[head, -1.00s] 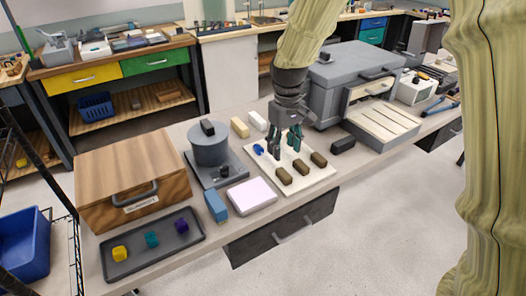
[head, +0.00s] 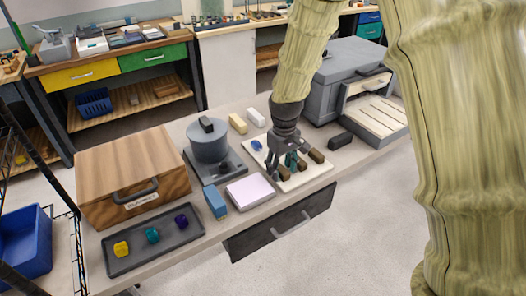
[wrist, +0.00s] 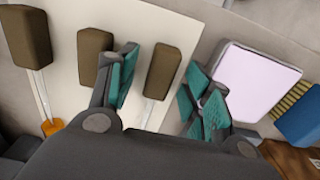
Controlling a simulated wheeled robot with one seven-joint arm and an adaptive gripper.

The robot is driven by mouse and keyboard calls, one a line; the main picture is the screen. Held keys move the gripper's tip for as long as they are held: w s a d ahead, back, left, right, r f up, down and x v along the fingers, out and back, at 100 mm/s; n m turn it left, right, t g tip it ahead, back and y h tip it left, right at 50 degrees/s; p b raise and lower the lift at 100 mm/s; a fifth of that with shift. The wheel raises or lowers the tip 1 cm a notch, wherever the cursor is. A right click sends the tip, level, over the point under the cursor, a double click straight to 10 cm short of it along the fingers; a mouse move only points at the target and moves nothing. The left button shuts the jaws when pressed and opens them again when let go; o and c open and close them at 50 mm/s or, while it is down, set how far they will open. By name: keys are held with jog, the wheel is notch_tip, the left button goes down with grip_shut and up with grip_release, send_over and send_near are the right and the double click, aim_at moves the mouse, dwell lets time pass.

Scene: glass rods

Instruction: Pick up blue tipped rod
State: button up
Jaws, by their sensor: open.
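A white board (head: 317,176) carries rods with brown handles. A blue tip (head: 257,145) shows on its left side and appears to belong to the leftmost rod. My gripper (head: 282,161) is low over the board, fingers open, at the leftmost brown handle (head: 285,173). In the wrist view this handle (wrist: 163,70) lies between the two teal-padded fingers, apart from both. Its tip is hidden there by my gripper's body. The middle handle (wrist: 95,45) is just left of the left finger. The far-left handle (wrist: 27,37) has an orange tip (wrist: 52,127).
A lilac pad (head: 250,190) and a blue block (head: 215,202) lie left of the board. A grey round device (head: 209,147) stands behind them. A dark block (head: 341,140) and a grey cabinet (head: 350,62) are to the right. A tray (head: 133,262) with coloured pieces is at the front left.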

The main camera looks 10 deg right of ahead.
jog(key=shift+f, duration=0.15)
grip_shut()
jog(key=shift+r, duration=0.2)
